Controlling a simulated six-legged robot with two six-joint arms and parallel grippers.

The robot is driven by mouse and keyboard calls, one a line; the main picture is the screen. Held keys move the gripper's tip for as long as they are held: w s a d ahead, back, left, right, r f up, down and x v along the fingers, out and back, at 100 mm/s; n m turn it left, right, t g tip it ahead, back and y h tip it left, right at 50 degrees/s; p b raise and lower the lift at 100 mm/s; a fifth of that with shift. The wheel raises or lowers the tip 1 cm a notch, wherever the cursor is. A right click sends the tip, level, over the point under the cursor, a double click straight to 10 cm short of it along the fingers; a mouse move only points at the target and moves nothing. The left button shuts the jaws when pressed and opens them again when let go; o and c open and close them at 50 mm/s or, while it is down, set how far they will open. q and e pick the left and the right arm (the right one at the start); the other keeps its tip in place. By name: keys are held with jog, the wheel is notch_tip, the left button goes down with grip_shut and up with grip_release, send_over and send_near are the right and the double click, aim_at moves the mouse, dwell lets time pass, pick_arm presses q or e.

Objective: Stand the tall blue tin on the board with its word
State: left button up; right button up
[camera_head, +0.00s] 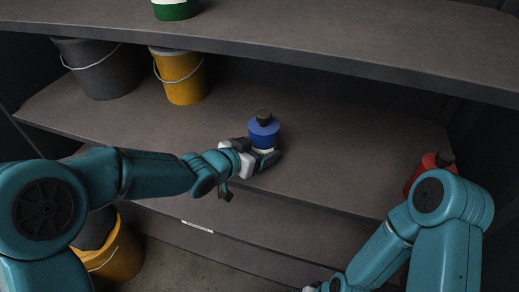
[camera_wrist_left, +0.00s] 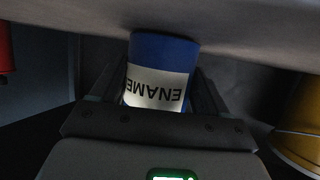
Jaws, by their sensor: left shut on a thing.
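The blue tin (camera_head: 263,133) has a dark cap and a white label, and it is upright on or just above the middle shelf, near its front edge. I cannot tell whether its base touches. My left gripper (camera_head: 264,160) is shut around the tin's lower part. In the left wrist view, the tin (camera_wrist_left: 165,48) sits between the fingers, its label reading ENAMEL upside down, with the last letter partly hidden. A white label strip (camera_head: 197,227) is on the lower shelf edge; its word is too small to read. My right arm's end is cut off at the bottom edge.
A grey bucket (camera_head: 97,75) and a yellow bucket (camera_head: 181,82) stand at the middle shelf's back left. A red tin (camera_head: 418,178) is at the right, partly behind my right arm. A green tin (camera_head: 176,10) is on the upper shelf. Another yellow bucket (camera_head: 122,258) is below left.

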pick_arm(q)
jog(key=shift+w, duration=0.1)
jog(key=o, duration=0.9)
jog(key=shift+f, duration=0.25)
jog(key=o, duration=0.4)
jog(key=shift+r, duration=0.25)
jog(key=p+v, duration=0.1)
jog(key=v, duration=1.1)
jog(key=shift+p, duration=0.4)
